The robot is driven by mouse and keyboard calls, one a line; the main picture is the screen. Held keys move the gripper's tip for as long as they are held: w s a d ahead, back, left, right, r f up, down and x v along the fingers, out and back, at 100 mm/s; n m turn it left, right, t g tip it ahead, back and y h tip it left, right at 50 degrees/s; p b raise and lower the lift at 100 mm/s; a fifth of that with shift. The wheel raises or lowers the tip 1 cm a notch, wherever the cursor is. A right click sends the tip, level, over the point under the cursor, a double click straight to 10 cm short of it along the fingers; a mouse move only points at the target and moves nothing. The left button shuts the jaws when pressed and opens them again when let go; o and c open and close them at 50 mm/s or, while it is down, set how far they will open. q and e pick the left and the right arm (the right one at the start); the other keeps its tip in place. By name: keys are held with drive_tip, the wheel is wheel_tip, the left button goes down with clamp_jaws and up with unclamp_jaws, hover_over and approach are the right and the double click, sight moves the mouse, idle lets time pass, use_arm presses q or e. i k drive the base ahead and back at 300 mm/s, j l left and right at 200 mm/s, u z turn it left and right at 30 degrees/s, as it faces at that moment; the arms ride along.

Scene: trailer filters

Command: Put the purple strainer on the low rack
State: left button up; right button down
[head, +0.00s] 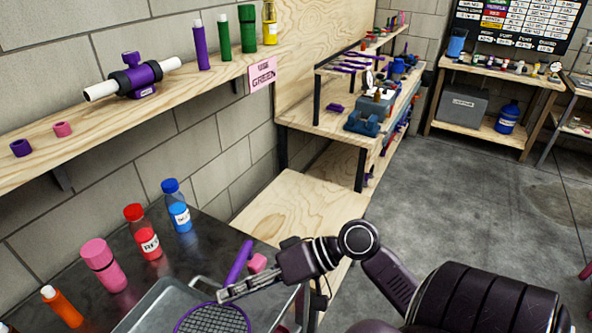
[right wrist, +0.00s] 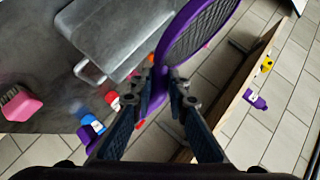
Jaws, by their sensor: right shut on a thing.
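The purple strainer (head: 212,320) shows at the bottom edge of the head view, with a round dark mesh, a purple rim and a purple handle (head: 238,262). My right gripper (head: 228,293) crosses it between handle and mesh. In the right wrist view, the two fingers (right wrist: 160,108) are shut on the handle just below the mesh head (right wrist: 198,28). The strainer's height above the table is hard to tell. A low wooden shelf (head: 300,205) lies beyond the dark table; I cannot tell whether it is the low rack. My left gripper is not in view.
A grey metal tray (head: 160,300) lies on the dark table (head: 90,262), with red (head: 148,240), blue (head: 180,216), pink (head: 104,270) and orange (head: 62,308) bottles behind it. A wall shelf (head: 50,160) runs above. Open floor (head: 450,205) lies right.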

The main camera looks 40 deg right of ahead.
sight(298, 223)
drive_tip(key=l+u, duration=0.15)
drive_tip(key=l, duration=0.35)
drive_tip(key=l+u, duration=0.1)
drive_tip(key=l, duration=0.4)
drive_tip(key=l+u, duration=0.15)
drive_tip(key=l, duration=0.35)
drive_tip(key=k+l+u, duration=0.15)
drive_tip(key=l, duration=0.3)
drive_tip(key=k+l+u, duration=0.15)
drive_tip(key=l, duration=0.35)
drive_tip(key=l+u, duration=0.1)
drive_tip(key=l, duration=0.35)
drive_tip(key=k+l+u, duration=0.15)
drive_tip(key=l, duration=0.3)
